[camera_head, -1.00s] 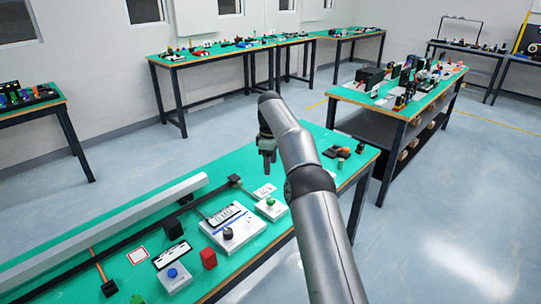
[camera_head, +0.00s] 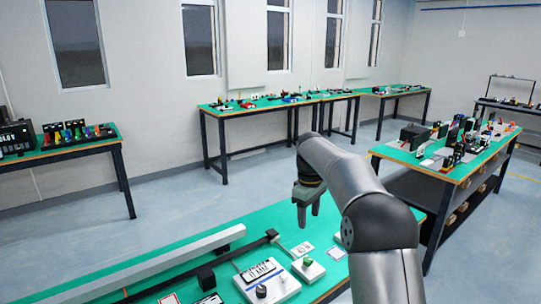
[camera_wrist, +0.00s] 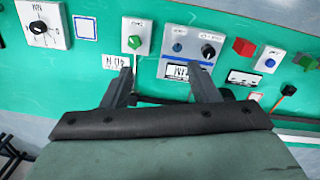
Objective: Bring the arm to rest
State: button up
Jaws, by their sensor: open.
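My gripper (camera_head: 308,212) hangs above the green-topped conveyor table (camera_head: 235,265) in the head view, fingers pointing down. In the wrist view my gripper (camera_wrist: 163,80) shows two dark fingers spread apart with nothing between them. Below it are a white box with a green knob (camera_wrist: 135,42) and a white panel with a black knob (camera_wrist: 207,50). The fingers look apart from these boxes.
A red block (camera_wrist: 243,46) and a blue-button box (camera_wrist: 269,62) sit nearby. A second bench (camera_head: 455,172) stands to the right. Floor shows between the benches.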

jog(key=s+m, duration=0.5)
jog(key=s, duration=1.5)
jog(key=s+d+f+m, duration=0.1)
jog(key=s+f+m, duration=0.1)
jog(key=s, duration=0.8)
jog(key=s+f+m, duration=0.2)
jog(key=s+f, duration=0.3)
jog(key=s, duration=0.5)
jog(key=shift+s+d+y, duration=0.3)
jog(key=shift+d, duration=0.05)
